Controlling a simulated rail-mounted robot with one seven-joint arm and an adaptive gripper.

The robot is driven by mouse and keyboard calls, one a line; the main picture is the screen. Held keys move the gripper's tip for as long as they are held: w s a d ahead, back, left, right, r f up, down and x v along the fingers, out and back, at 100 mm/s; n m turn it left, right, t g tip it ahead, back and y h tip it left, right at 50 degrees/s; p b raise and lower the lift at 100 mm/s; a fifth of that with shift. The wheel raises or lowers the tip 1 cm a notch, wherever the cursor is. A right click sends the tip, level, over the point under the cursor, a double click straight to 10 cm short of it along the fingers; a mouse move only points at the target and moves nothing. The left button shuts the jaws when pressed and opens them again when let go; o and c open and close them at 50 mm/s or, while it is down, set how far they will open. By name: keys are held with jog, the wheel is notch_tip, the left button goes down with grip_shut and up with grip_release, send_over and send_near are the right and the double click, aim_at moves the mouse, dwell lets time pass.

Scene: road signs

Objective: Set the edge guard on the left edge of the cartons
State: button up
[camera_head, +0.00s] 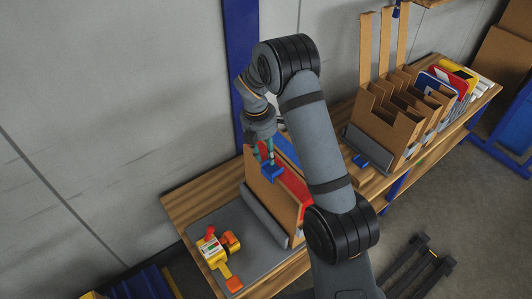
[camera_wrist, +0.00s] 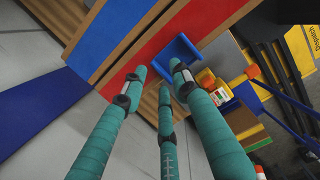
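The cartons (camera_head: 290,187), with red and blue tops and brown sides, stand on the near wooden bench. In the wrist view their red top (camera_wrist: 150,50) and blue strip (camera_wrist: 110,25) fill the upper middle. The small blue edge guard (camera_head: 272,173) is at the cartons' left upper edge. In the wrist view the angled guard (camera_wrist: 178,58) lies at the red top's edge, partly behind a fingertip. My gripper (camera_head: 264,158) is right above it, pointing down. Its teal fingers (camera_wrist: 158,78) are spread, with the guard just beyond the tips; I cannot tell whether one touches it.
A grey mat (camera_head: 240,226) left of the cartons carries a yellow and red tool (camera_head: 216,251). A grey bar (camera_head: 266,213) lies along the cartons' left side. A wall (camera_head: 110,100) closes the back.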

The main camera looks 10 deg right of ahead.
notch_tip(320, 180, up, 13)
jog(key=a, duration=0.1)
jog(key=shift+s+a, duration=0.3)
jog(key=shift+a, duration=0.05)
dwell(0.4)
